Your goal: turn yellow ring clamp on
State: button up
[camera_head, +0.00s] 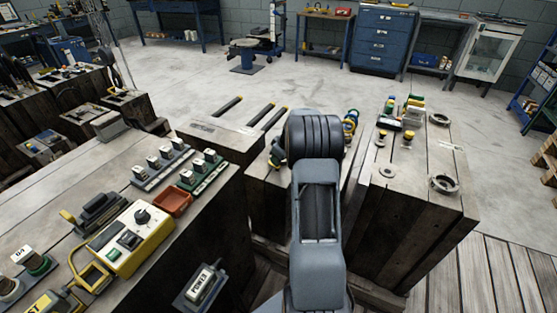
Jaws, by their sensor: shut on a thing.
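Small round yellow and blue fittings (351,122) stand on the middle block, just right of my arm's dark wrist. They look like ring clamps, but they are small and partly covered. Green and yellow fittings (276,156) show at the left of the wrist. I cannot tell which one is the yellow ring clamp, or how far it is turned. My forearm and wrist reach over the middle block and cover its centre. My gripper's fingers are hidden behind the wrist.
The right block (425,160) carries metal rings (443,183) and small coloured fittings. The left bench (60,245) holds a yellow control box (130,240), a red tray (173,203) and rows of switches. Black bars (262,114) lie behind the middle block. Open concrete floor (300,85) lies beyond.

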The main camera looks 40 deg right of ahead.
jog(key=m+h, duration=0.1)
jog(key=m, duration=0.1)
jog(key=shift+a+r+m+p, duration=0.1)
jog(key=shift+a+m+p, duration=0.05)
jog(key=shift+m+p, duration=0.25)
jog(key=m+h+p, duration=0.1)
jog(key=m, duration=0.1)
jog(key=shift+m+p, duration=0.3)
jog(key=shift+p, duration=0.1)
jog(key=shift+a+m+g+h+p, duration=0.15)
jog(key=shift+m+h+p, duration=0.3)
jog(key=shift+m+p, duration=0.5)
jog(key=shift+m+g+h+p, duration=0.15)
jog(key=shift+m+h+p, duration=0.35)
jog(key=shift+m, duration=0.85)
jog(key=shift+f, duration=0.2)
jog(key=o, duration=0.9)
jog(key=shift+r, duration=0.1)
jog(key=p+v, duration=0.2)
jog(key=v, duration=1.1)
jog(key=shift+s+a+r, duration=0.1)
jog(key=shift+r, duration=0.25)
